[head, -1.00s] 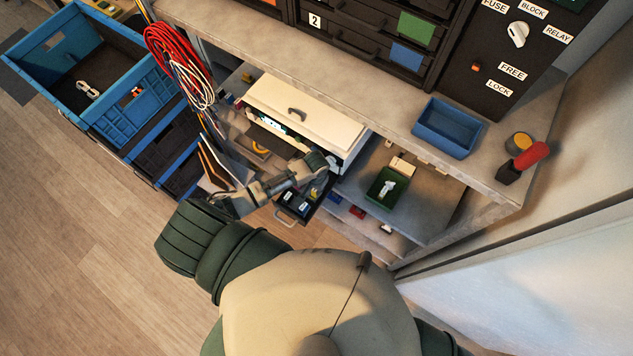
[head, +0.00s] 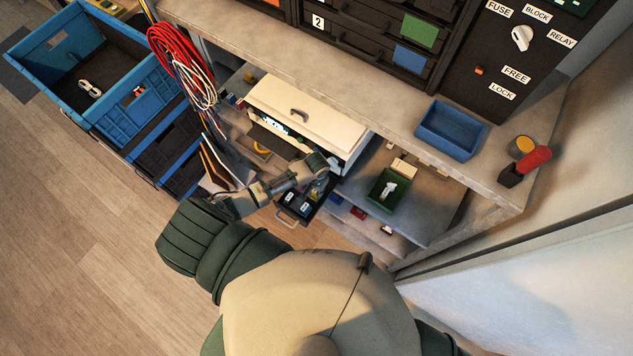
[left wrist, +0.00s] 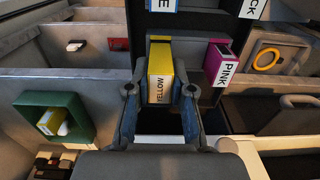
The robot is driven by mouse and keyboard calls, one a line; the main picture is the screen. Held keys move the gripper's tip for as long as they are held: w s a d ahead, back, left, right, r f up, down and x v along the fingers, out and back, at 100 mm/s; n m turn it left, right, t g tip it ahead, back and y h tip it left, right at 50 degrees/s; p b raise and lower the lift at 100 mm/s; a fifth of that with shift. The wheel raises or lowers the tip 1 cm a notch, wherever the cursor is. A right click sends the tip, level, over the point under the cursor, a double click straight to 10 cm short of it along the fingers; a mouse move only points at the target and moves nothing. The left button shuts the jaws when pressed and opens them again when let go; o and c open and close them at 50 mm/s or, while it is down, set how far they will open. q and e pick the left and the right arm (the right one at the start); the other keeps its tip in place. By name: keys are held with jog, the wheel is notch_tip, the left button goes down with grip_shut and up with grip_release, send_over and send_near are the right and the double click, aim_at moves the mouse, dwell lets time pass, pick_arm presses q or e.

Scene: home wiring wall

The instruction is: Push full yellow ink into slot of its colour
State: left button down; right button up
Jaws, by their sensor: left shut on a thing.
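In the left wrist view, my left gripper (left wrist: 159,92) is shut on the yellow ink (left wrist: 160,70), a box cartridge with a white face reading YELLOW. Its far end meets the dark cartridge holder (left wrist: 198,25); how deep it sits is hidden. A pink cartridge (left wrist: 219,62) stands to its right, and the blue (left wrist: 163,5) and black (left wrist: 250,8) labels show beyond. In the head view, my left gripper (head: 317,183) is over the pulled-out dark drawer (head: 294,208) below the white printer (head: 310,115). My right gripper is out of view.
A green tray (head: 376,198) with a pale piece sits on the shelf right of the printer; it also shows in the left wrist view (left wrist: 82,108). A yellow ring (left wrist: 267,59) lies to the right. Blue crates (head: 115,120) stand at left; the floor (head: 70,240) is clear.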

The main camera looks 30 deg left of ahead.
pick_arm(q)
jog(key=shift+f, duration=0.25)
jog(key=shift+a+f, duration=0.15)
jog(key=shift+f, duration=0.2)
jog(key=shift+r, duration=0.1)
jog(key=shift+r, duration=0.5)
dwell(1.1)
jog(key=shift+d+f+b, duration=0.2)
jog(key=shift+f+b, duration=0.45)
jog(key=shift+f, duration=0.7)
jog(key=c, duration=0.9)
grip_release()
jog(key=shift+c, duration=0.2)
